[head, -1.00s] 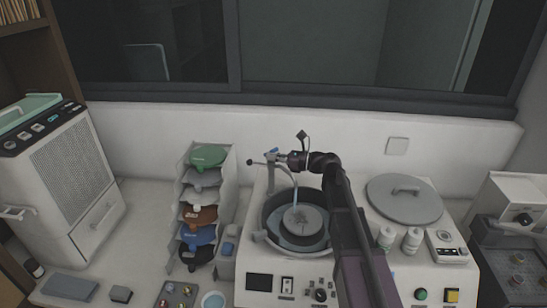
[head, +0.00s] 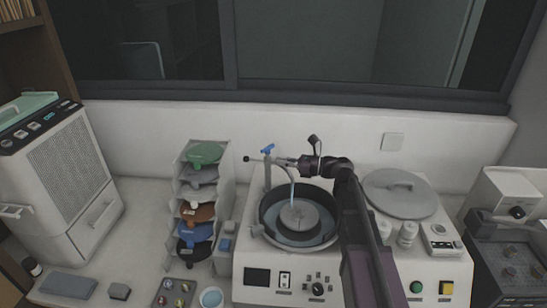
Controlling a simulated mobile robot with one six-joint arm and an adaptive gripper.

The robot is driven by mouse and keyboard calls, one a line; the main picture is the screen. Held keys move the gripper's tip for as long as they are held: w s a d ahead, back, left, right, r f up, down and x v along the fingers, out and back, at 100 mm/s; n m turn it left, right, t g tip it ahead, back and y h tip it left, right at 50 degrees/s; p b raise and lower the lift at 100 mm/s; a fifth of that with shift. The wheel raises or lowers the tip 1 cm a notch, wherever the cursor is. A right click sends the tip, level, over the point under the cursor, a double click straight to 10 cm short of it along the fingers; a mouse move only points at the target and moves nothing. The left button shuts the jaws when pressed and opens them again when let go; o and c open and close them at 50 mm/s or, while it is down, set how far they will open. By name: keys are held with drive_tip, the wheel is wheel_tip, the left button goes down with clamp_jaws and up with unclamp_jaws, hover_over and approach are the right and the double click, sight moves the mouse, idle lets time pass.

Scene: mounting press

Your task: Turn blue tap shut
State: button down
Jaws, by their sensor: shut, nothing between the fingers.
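The blue tap (head: 267,149) tops a thin upright post at the back left of the round bowl (head: 262,212) on the white machine. Its small blue handle is tilted, with its right end higher. A curved spout (head: 291,172) reaches over the bowl, with a thin bluish stream below it. My gripper (head: 281,161) is shut and empty. It points left, just right of the tap's post and slightly below the blue handle. I cannot tell whether the fingertips touch the post or spout.
A round disc (head: 299,215) sits inside the bowl. A rack of coloured lidded items (head: 203,200) stands left. A thin rod with a dark knob (head: 247,159) sticks out left of the tap.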

drive_tip(key=s+d, duration=0.5)
drive_tip(key=shift+s+d, duration=0.15)
drive_tip(key=shift+d, duration=0.1)
drive_tip(key=shift+s, duration=0.1)
idle(0.3)
